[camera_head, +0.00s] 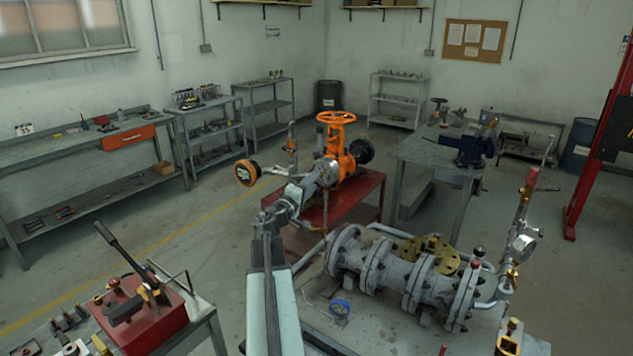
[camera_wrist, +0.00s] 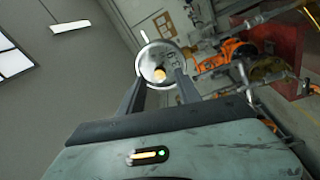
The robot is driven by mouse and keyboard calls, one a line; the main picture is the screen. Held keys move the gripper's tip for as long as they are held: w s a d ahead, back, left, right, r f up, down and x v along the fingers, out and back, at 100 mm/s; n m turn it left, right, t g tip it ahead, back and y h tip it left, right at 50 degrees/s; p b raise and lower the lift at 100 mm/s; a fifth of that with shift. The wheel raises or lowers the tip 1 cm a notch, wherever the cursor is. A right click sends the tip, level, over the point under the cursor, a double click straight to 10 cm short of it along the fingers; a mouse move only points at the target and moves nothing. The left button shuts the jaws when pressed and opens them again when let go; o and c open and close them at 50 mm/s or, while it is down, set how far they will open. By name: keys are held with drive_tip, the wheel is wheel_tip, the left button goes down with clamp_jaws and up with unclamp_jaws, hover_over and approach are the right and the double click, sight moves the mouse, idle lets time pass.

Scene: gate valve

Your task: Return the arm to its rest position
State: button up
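My arm reaches forward from the bottom of the head view, and my gripper (camera_head: 326,172) is in front of the orange gate valve (camera_head: 338,148) with its orange handwheel (camera_head: 336,118). The valve stands on a red table (camera_head: 358,202). In the wrist view my gripper (camera_wrist: 160,76) has its two dark fingers apart. A round dial (camera_wrist: 158,60) shows beyond and between the fingertips; I cannot tell how far off it is. Orange valve parts (camera_wrist: 238,52) show to the right of the fingers. The exact gap to the valve is hard to judge.
A red pump box (camera_head: 140,318) sits on a bench at lower left. A grey workbench (camera_head: 430,155) is behind right. Open floor (camera_head: 190,235) lies to the left.

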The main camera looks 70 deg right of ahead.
drive_tip(key=v, duration=0.4)
drive_tip(key=shift+w+a, duration=0.1)
drive_tip(key=shift+a, duration=0.15)
